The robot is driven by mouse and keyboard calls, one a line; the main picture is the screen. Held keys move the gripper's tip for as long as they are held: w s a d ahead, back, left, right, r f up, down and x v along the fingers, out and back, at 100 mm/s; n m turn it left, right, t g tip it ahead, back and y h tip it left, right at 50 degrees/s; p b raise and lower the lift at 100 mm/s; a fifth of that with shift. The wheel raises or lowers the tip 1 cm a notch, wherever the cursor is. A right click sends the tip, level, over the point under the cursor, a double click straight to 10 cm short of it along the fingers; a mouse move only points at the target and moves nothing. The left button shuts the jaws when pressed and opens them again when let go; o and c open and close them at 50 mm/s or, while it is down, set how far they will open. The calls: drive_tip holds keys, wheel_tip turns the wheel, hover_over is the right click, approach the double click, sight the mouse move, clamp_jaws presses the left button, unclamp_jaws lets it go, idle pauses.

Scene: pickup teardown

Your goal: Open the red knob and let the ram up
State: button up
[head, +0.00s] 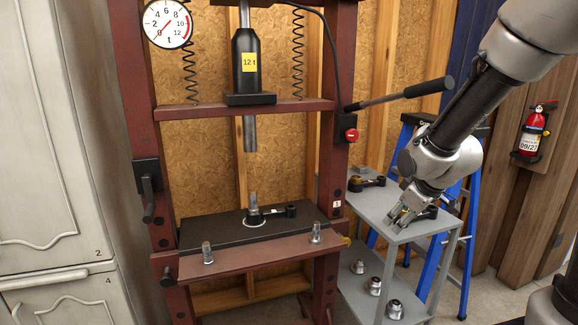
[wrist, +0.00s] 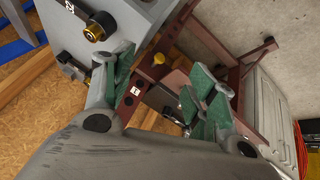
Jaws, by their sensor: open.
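The red knob (head: 351,135) sits on the black pump block on the right post of the press, below the pump lever (head: 400,95). The ram (head: 250,133) is a grey rod hanging below the crossbeam under the black 12 t cylinder (head: 246,65). Its lower end is apart from the part with an upright stud (head: 254,214) on the press bed. My gripper (head: 402,215) is open over the top shelf of the grey cart, right of and below the knob. In the wrist view its green-padded fingers (wrist: 160,97) are spread with nothing gripped. I cannot make out the knob there.
The dark red press frame (head: 132,90) carries a round gauge (head: 167,24). The grey cart (head: 380,208) holds black rod-like parts on top and several metal pieces below. A blue ladder (head: 466,215) stands behind my arm. A fire extinguisher (head: 532,133) hangs at right.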

drive_tip(key=s+d+r+m, duration=0.2)
drive_tip(key=s+r, duration=0.2)
drive_tip(key=s, duration=0.3)
drive_tip(key=s+d+r+m+g, duration=0.1)
drive_tip(key=s+d+r+m, duration=0.1)
drive_tip(key=s, duration=0.6)
drive_tip(key=s+d+r+m+g, duration=0.1)
drive_tip(key=s+d+r+m, duration=0.1)
drive_tip(key=s+r, duration=0.4)
drive_tip(key=shift+s+m+h, duration=0.4)
drive_tip(key=shift+s+m, duration=0.4)
drive_tip(key=shift+s, duration=0.25)
